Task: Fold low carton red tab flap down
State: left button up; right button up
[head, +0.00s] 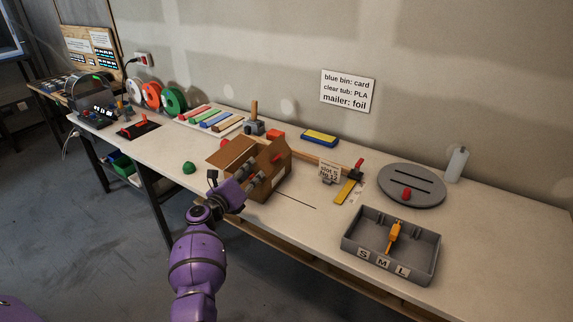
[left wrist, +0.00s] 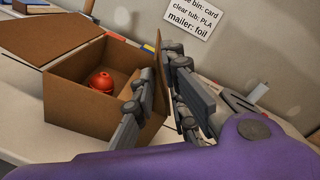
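The low brown carton (head: 232,158) stands on the workbench with its top open. In the left wrist view the carton (left wrist: 80,110) holds a round red object (left wrist: 102,80). One brown flap (left wrist: 65,33) spreads outward at the far left. Another flap (left wrist: 157,85) stands up along the carton's right side. My left gripper (head: 263,174) is at the carton's near right side. In the left wrist view its fingers (left wrist: 160,98) are spread, with the standing flap's edge between them; contact is unclear. A small red patch shows beside this flap, partly hidden. My right gripper is out of view.
A grey tray (head: 350,240) marked S, M, L holds an orange item.

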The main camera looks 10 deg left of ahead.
pick_arm(q)
jog(key=shift+v, duration=1.7)
jog(key=o, duration=0.6)
